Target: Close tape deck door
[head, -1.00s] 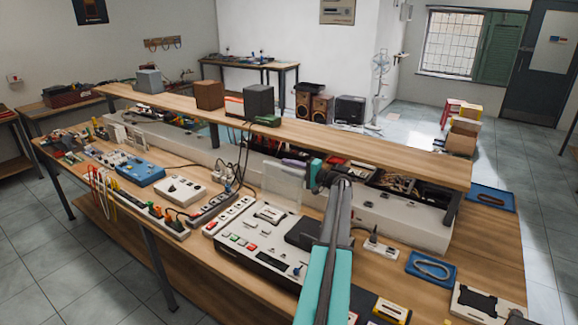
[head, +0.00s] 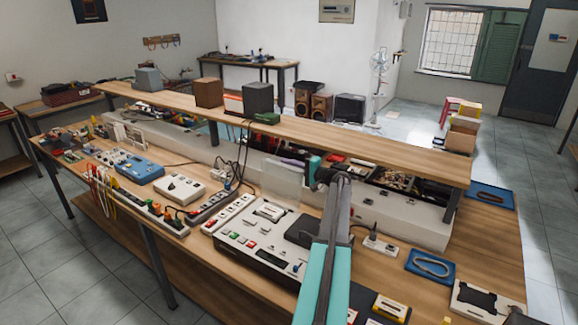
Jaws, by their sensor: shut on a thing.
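The tape deck (head: 240,238) is a flat white and dark machine with coloured buttons, lying on the wooden workbench. Its clear door (head: 281,181) stands up, open, at the back of the deck, above the cassette well. A cassette (head: 269,211) shows in the well. My gripper (head: 295,162) is at the door's upper right edge and is shut on it. The fingertips are small and partly hidden by my wrist. My arm hides part of the deck's right side.
A raised wooden shelf (head: 370,150) with a dark speaker box (head: 258,98) runs behind the deck. Left are a power strip (head: 209,208), a white box (head: 180,188) and a blue box (head: 137,168). Blue trays (head: 430,265) and cassettes lie right.

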